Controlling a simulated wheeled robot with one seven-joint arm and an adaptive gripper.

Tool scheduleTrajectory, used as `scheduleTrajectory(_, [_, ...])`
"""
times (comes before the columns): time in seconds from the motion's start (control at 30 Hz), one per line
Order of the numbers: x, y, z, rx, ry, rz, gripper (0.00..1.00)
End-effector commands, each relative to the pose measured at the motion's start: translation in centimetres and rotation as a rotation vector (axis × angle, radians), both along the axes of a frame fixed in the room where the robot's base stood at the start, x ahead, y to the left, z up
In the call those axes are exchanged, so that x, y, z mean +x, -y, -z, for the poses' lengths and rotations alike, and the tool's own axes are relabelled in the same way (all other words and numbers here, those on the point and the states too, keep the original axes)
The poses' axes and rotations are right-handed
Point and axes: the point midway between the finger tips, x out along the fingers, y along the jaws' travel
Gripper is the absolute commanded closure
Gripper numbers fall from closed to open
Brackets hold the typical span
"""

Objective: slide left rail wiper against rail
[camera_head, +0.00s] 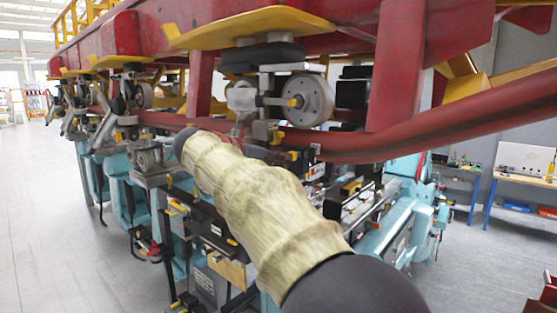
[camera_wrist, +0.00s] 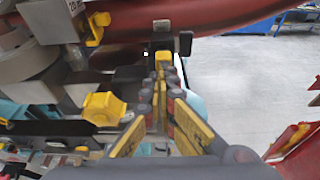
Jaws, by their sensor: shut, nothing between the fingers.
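The dark red tubular rail (camera_head: 430,135) crosses the head view below the red train. It also runs along the top of the wrist view (camera_wrist: 230,18). My gripper (camera_wrist: 164,72) is shut and empty, its yellow and dark fingers pointing up the wrist view toward the rail's underside. A small dark bracket (camera_wrist: 185,43) stands beside the fingertips, just under the rail. It may belong to the wiper, but I cannot tell. Contact between fingertips and any part is unclear. In the head view my arm hides the gripper.
A metal wheel (camera_head: 305,99) sits above the rail. A yellow knob (camera_wrist: 103,108) stands left of my fingers. Teal machinery (camera_head: 392,238) fills the space below the rail. A workbench (camera_head: 520,183) is at the right, with open grey floor (camera_head: 60,220) at the left.

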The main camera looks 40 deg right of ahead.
Motion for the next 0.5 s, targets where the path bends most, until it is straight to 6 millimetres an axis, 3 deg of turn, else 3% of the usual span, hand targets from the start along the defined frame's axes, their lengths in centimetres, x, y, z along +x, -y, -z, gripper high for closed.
scheduleTrajectory(0.27, [0.0,-0.3,0.1,0.001,-0.001,0.001,1.0])
scheduleTrajectory(0.5, [-0.1,-3.7,-1.0,0.0,0.0,-0.004,1.0])
